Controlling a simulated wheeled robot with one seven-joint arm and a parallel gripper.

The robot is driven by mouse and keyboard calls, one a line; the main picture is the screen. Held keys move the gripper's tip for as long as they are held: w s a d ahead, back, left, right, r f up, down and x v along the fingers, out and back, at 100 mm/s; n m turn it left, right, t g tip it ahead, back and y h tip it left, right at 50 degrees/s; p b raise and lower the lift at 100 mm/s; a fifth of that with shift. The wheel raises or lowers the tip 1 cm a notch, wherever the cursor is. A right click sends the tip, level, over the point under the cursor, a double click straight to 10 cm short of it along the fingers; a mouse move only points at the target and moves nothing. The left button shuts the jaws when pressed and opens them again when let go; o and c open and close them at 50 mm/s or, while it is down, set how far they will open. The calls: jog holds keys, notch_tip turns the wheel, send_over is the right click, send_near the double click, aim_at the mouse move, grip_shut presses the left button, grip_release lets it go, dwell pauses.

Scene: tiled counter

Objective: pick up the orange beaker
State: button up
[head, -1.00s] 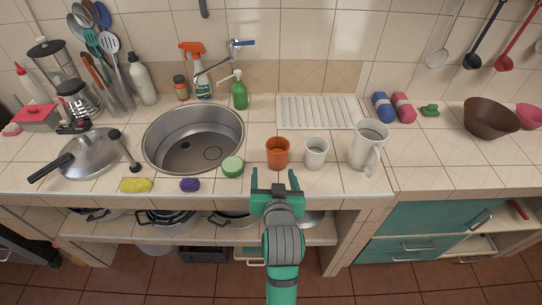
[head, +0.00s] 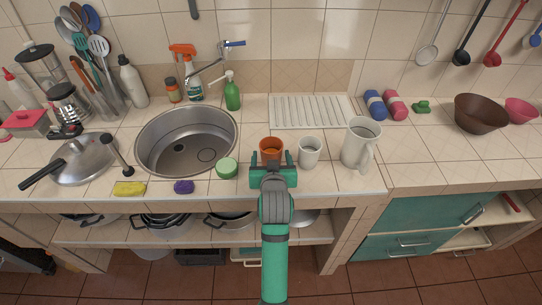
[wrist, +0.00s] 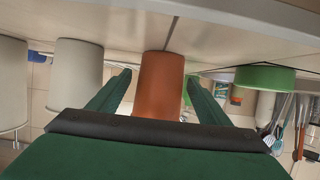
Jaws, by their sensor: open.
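In the wrist view, which is upside down, the beaker (wrist: 160,85) appears between the two green fingers (wrist: 158,78), with gaps on both sides. I cannot tell how deep it sits between them. No finger visibly touches it.
A white cup (head: 309,151) stands close right of the beaker, with a white pitcher (head: 357,146) beyond it. The sink (head: 187,140) is farther left. A drainboard (head: 311,111) lies behind.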

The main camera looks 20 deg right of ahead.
jog(key=shift+w+d+f, duration=0.1)
jog(key=shift+w+f, duration=0.1)
jog(key=shift+w, duration=0.2)
jog(key=c, duration=1.2)
jog(key=shift+c, duration=0.2)
jog(key=shift+r, duration=0.2)
